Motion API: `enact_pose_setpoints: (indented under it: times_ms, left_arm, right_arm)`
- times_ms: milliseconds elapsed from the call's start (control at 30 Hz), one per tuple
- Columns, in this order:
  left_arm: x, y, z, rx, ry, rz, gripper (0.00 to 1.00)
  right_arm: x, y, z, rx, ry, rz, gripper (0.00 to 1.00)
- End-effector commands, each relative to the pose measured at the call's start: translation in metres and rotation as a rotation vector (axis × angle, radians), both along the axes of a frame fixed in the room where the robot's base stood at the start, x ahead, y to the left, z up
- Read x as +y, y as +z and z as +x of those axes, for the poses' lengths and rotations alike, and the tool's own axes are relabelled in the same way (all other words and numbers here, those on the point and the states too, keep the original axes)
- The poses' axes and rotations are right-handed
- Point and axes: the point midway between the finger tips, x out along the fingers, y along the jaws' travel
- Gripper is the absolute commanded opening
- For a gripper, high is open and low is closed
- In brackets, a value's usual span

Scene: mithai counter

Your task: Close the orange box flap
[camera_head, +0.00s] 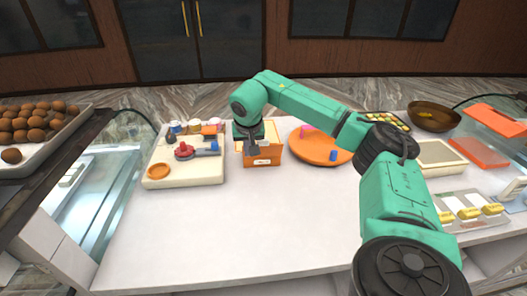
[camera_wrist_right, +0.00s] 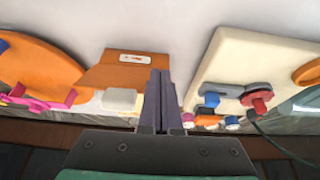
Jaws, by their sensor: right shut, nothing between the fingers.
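The orange box (camera_head: 264,158) stands on the white counter, its front panel with a white label facing me. It also shows in the wrist view (camera_wrist_right: 110,72), where a pale block (camera_wrist_right: 118,99) lies just beyond the panel. A cream surface shows behind the box in the head view; I cannot tell whether it is the flap. My right gripper (camera_head: 251,149) points down at the box's left part, its fingers shut and empty. In the wrist view the fingers (camera_wrist_right: 160,95) overlap the panel's right end; contact is unclear. My left gripper is not in view.
A cream board (camera_head: 188,180) with a red and blue item stands left of the box. An orange round tray (camera_head: 318,150) with small pink and blue pieces stands close on the right. The counter's front middle (camera_head: 240,230) is clear.

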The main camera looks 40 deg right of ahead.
Motion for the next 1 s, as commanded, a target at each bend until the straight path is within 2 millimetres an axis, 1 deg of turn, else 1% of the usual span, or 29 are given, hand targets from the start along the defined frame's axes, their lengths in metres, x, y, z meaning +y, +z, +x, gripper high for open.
enact_pose_setpoints:
  times_ms: [33,100,167,400,533,1000]
  left_arm:
    - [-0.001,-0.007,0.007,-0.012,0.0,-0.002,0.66]
    - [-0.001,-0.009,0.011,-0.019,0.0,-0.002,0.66]
    - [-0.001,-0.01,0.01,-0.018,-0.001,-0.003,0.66]
    - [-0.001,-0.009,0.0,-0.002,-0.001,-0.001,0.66]
    - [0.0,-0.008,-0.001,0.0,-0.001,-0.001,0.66]
    - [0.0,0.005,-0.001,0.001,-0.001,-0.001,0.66]
  right_arm:
    - [0.0,-0.012,-0.001,0.003,-0.001,0.0,0.0]
    - [0.0,-0.018,0.0,0.0,-0.001,0.0,0.0]
    - [0.0,-0.02,0.0,0.0,-0.001,-0.001,0.0]
    - [0.0,-0.019,0.0,-0.001,0.0,-0.001,0.0]
    - [-0.001,-0.019,0.001,0.0,-0.001,0.0,0.0]
    - [-0.016,-0.018,0.02,0.001,-0.001,0.001,0.0]
